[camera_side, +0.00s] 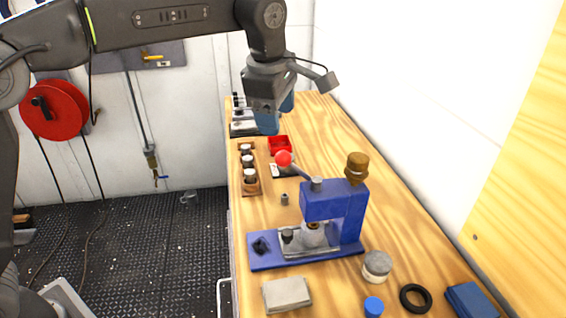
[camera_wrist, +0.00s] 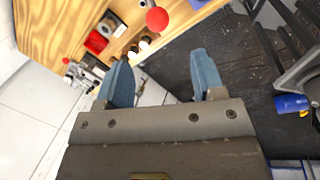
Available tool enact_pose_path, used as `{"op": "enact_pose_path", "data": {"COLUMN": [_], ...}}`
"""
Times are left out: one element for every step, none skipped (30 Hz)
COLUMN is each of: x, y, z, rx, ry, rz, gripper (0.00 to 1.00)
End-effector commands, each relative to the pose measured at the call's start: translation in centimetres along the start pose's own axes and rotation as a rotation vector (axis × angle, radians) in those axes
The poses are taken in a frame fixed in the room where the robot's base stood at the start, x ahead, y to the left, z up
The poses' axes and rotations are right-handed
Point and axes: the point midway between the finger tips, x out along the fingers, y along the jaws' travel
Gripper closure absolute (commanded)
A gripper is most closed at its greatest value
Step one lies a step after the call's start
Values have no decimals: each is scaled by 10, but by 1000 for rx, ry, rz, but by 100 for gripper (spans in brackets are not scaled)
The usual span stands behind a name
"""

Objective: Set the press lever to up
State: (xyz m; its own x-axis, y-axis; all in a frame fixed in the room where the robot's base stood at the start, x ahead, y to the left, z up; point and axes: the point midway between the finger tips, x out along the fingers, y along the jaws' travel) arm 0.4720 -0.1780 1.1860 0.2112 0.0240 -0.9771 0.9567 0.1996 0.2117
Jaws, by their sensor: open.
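The blue press (camera_side: 350,222) stands on the wooden bench in the side view. Its lever (camera_side: 301,172) runs from the pivot at the top of the press up and left to a red ball knob (camera_side: 284,158). The red knob (camera_wrist: 157,19) also shows near the top of the wrist view, beyond the fingertips. My gripper (camera_side: 277,115) hangs above the bench, higher and farther back than the knob, apart from it. Its blue fingers are spread with nothing between them, as the wrist view (camera_wrist: 161,60) also shows.
A red tray (camera_side: 280,144) and a wooden rack (camera_side: 249,170) lie behind the press. A brown-topped knob (camera_side: 356,165) rises at the press's back. A jar (camera_side: 377,265), black ring (camera_side: 414,298) and grey block (camera_side: 287,293) lie in front. A white wall borders the right.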

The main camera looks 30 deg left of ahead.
Motion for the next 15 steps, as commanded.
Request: {"op": "enact_pose_path", "data": {"x": [0,0,2,4,7,12,17,22,29,35,41,50,56,63,71], "y": [1,2,2,2,2,2,2,2,2,2,2,2,2,3,3], "z": [1,1,0,0,0,0,0,0,-1,-1,-1,-1,-1,-1,-2], "rx": [-2,-2,-3,-3,-4,-4,-4,-3,-3,-3,-3,-3,-3,-3,-3], "ry": [13,19,23,25,25,25,25,24,25,24,24,24,24,24,23], "rz": [11,15,18,18,18,17,16,16,15,15,14,14,13,14,15], "gripper": [38,38,38,38,38,38,38,38,38,38,38,38,38,38,38]}}
